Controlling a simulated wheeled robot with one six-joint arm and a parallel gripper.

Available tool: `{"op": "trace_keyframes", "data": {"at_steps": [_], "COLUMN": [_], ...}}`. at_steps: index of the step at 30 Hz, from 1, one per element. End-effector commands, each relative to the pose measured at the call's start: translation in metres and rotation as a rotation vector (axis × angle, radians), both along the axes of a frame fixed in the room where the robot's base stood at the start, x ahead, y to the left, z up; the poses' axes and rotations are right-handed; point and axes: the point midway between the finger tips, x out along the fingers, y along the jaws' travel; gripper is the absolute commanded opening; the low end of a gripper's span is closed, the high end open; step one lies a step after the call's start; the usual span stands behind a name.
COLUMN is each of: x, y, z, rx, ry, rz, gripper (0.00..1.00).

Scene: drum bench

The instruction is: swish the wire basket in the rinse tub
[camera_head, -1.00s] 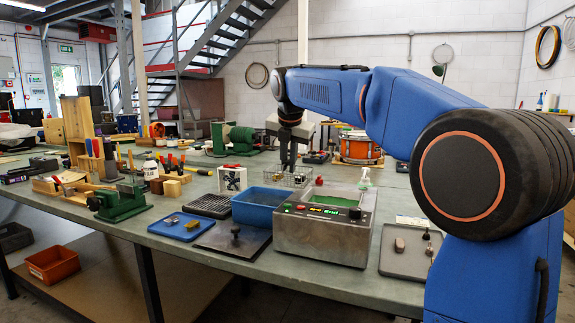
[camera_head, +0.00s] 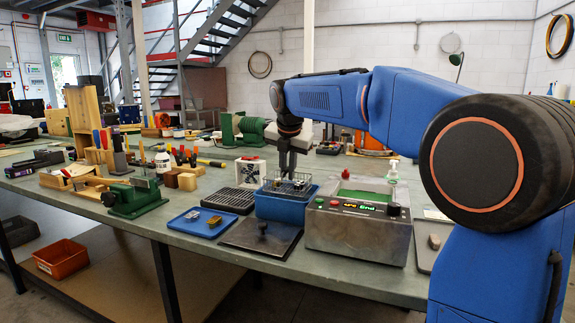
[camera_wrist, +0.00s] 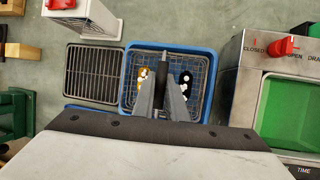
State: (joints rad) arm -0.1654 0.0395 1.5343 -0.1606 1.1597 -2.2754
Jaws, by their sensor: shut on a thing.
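The wire basket (camera_head: 289,185) is at the mouth of the blue rinse tub (camera_head: 280,208), its rim showing above the tub's edge. In the wrist view the basket (camera_wrist: 201,68) sits inside the outline of the tub (camera_wrist: 213,58), with a gold and white part and a black part in it. I cannot tell how deep the basket is or whether it touches the bottom. My gripper (camera_head: 288,172) points down over the basket and is shut on it near the middle. The gripper's fingers (camera_wrist: 165,88) hide the exact grip and part of the basket.
A steel machine (camera_head: 357,238) with a green-topped basin stands right of the tub. A black slotted rack (camera_head: 231,200) is close on the left. A flat knobbed lid (camera_head: 260,240) and a blue tray (camera_head: 200,224) lie in front. A white box (camera_head: 250,171) stands behind the rack.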

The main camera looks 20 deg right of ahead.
Motion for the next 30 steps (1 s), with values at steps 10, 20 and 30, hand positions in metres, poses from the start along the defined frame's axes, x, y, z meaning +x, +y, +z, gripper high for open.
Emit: {"op": "trace_keyframes", "data": {"at_steps": [10,20,30], "x": [0.000,0.000,0.000], "y": [0.000,0.000,0.000], "z": [-0.028,-0.054,-0.068], "rx": [0.000,0.000,0.000], "ry": [0.001,0.000,0.000], "rz": [0.000,-0.001,0.000], "gripper": [0.00,0.00,0.00]}}
